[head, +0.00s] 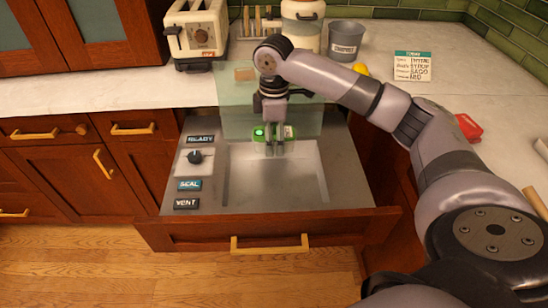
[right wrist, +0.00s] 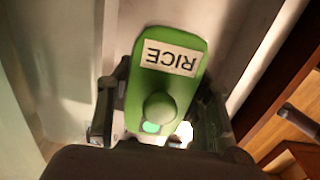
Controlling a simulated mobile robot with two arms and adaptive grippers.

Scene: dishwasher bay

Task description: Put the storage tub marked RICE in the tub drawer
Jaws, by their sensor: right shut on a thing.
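The storage tub marked RICE (right wrist: 168,85) has a green lid with a round knob and a white label; the word reads upside down in the right wrist view. In the head view the green tub (head: 288,131) is at the back end of the recess in the open drawer (head: 180,228). My right gripper (head: 275,150) points down and is shut on the tub, with a finger on each side of it in the right wrist view. The gripper hides part of the tub. I cannot tell whether the tub touches the recess floor. My left gripper is out of view.
The drawer's steel top has a dark knob (head: 195,157) and READY, SEAL and VENT labels at left. A clear lid panel (head: 238,118) stands raised behind the recess. A toaster (head: 196,30), a jar (head: 301,24), a grey bucket (head: 345,38) and a sign (head: 412,66) stand on the counter.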

